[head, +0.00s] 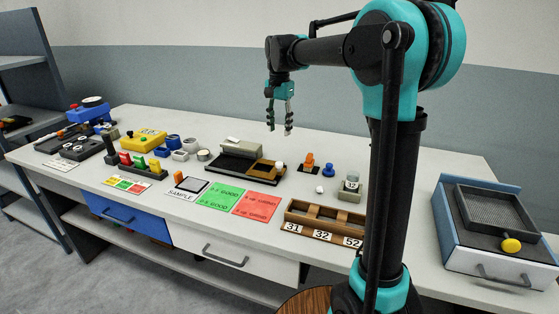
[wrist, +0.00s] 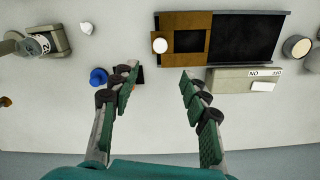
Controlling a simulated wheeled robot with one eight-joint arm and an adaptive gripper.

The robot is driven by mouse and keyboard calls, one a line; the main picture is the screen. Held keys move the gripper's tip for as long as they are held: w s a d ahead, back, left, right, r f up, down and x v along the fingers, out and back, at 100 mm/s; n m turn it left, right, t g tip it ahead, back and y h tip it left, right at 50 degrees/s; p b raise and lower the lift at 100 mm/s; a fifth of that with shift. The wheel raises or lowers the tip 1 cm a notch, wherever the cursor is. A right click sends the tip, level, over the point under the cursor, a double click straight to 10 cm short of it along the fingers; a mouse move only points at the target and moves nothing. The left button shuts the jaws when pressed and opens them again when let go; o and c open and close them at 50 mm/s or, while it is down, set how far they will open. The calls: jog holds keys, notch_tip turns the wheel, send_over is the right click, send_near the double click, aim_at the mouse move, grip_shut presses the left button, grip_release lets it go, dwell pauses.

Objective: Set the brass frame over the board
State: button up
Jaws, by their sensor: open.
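The brass frame (head: 262,178) is a flat golden-brown plate with a white knob, lying at the right end of a long dark board (head: 232,165) on the table. In the wrist view the brass frame (wrist: 185,22) shows a dark square window, its white knob on the left, and covers the left part of the board (wrist: 250,38); the board's right part is bare. My gripper (head: 280,131) hangs above the table behind the frame, fingers pointing down. In the wrist view my gripper (wrist: 160,72) is open with nothing between its fingers, apart from the frame.
A pale block (head: 238,145) stands along the board's back edge. An orange peg (head: 309,159), a blue knob (head: 328,170) and a grey weight (head: 351,188) stand to the right. A numbered wooden tray (head: 322,220) and green and red cards (head: 257,206) lie in front.

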aim_at(280, 163)
notch_tip(280, 163, down, 13)
jog(key=shift+f, duration=0.15)
jog(key=shift+c, duration=0.5)
grip_shut()
